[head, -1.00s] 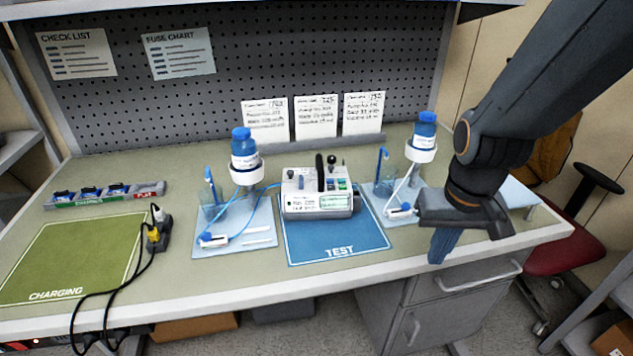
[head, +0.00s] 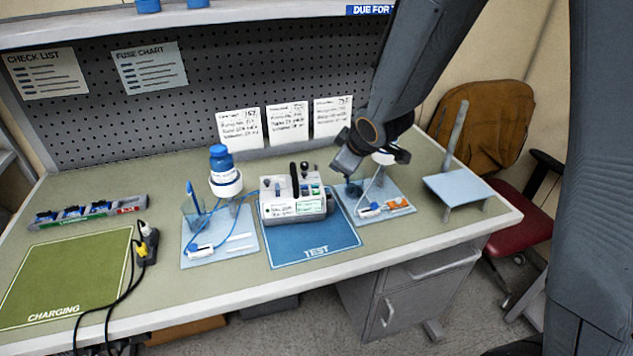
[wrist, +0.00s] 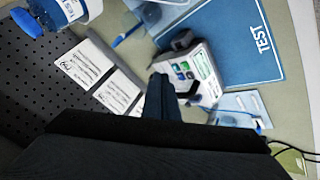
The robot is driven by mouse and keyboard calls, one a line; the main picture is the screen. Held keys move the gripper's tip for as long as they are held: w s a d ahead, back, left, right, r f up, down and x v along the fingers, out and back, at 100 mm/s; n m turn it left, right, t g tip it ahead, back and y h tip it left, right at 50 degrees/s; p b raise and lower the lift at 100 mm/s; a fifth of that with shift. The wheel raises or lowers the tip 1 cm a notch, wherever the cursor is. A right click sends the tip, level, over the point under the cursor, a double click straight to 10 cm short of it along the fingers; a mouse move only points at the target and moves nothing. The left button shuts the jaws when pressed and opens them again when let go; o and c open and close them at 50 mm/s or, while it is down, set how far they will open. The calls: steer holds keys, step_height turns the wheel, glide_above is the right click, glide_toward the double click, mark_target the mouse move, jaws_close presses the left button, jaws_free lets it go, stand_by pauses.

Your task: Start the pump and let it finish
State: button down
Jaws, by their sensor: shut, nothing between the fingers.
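The pump (head: 292,206) is a white box with a black handle, knobs, coloured buttons and a pale green display. It stands upright on the blue TEST mat (head: 320,238). In the wrist view the pump (wrist: 206,82) shows its green and blue buttons, with its handle side partly hidden by my fingers. My gripper (head: 340,171) is shut and empty, up and to the right of the pump in the head view. In the wrist view its closed fingertips (wrist: 157,82) overlap the pump's edge; I cannot tell the gap.
A bottle stand (head: 248,242) with tubing stands left of the mat. A second stand (head: 400,203) is to the right, its bottle partly hidden by my gripper. Three cards (head: 287,123) lean at the back. A green CHARGING mat (head: 70,275), a black plug (head: 146,248) and cables lie left.

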steer(key=a+n, duration=0.1)
steer(key=w+a+r+n+y, duration=0.1)
steer(key=a, duration=0.1)
steer(key=w+a+r+p, duration=0.1)
steer(key=a, duration=0.1)
steer(key=shift+n+t+y, duration=0.3)
steer(key=shift+n+y, duration=0.1)
steer(key=shift+f, duration=0.1)
steer(key=b, duration=0.9)
glide_above(313, 188)
steer(key=s+d, duration=0.2)
steer(key=s, duration=0.1)
steer(key=f, duration=0.8)
steer(key=shift+a+f, duration=0.25)
steer(key=shift+f, duration=0.1)
steer(key=shift+f, duration=0.1)
steer(key=shift+f, duration=0.35)
steer(key=shift+f+b, duration=0.45)
steer(key=shift+b, duration=0.2)
stand_by(0.6)
steer(key=shift+r, duration=0.1)
steer(key=shift+r+p, duration=0.8)
steer(key=shift+p, duration=0.1)
